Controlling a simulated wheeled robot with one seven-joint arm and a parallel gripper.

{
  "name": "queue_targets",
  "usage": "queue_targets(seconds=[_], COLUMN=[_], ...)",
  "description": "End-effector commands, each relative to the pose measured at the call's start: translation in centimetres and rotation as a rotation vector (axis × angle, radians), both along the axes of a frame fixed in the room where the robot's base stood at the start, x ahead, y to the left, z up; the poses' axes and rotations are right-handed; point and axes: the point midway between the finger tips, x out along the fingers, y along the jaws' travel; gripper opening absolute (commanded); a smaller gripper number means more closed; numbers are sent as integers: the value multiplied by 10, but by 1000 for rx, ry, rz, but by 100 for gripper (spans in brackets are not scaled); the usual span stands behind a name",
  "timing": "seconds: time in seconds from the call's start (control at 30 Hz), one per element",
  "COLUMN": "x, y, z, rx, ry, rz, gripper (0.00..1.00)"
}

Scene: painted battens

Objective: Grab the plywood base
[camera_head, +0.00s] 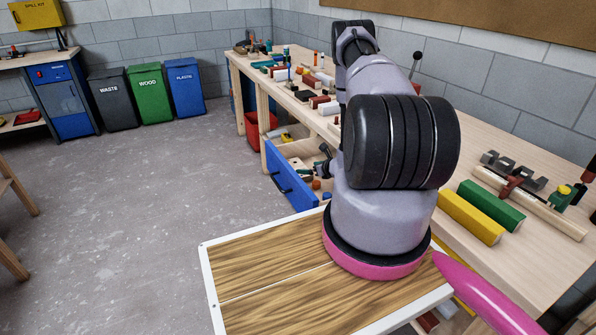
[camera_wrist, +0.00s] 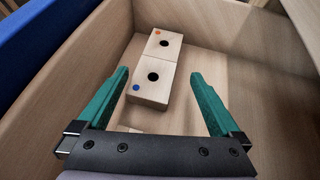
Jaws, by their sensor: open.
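In the wrist view a pale wooden piece (camera_wrist: 150,90), which looks like the plywood base, lies on the floor of an open drawer. It shows as two block-like sections end to end, each with a dark round hole. An orange dot marks the far section and a blue dot the near one. My gripper (camera_wrist: 159,73) is open and empty, its green fingers to either side of the piece in the picture, not visibly touching it. In the head view my gripper (camera_head: 323,168) is at the open drawer, partly hidden by my arm.
The drawer's blue front (camera_head: 288,177) and wooden walls (camera_wrist: 85,60) surround my gripper. The workbench (camera_head: 400,165) above holds a yellow batten (camera_head: 470,217), a green batten (camera_head: 492,206) and many small parts. Bins stand at the back left; the floor between is clear.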

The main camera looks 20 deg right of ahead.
Motion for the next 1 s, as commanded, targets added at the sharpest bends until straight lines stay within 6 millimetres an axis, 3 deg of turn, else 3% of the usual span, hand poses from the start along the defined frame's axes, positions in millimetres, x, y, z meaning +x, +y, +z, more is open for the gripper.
queue_targets(seconds=[0.5,0.8,1.0], x=[51,56,56], y=[13,14,13], z=[-26,-28,-28], rx=[0,0,0], ry=[-1,0,0], rz=[2,1,1], gripper=[100,100,24])
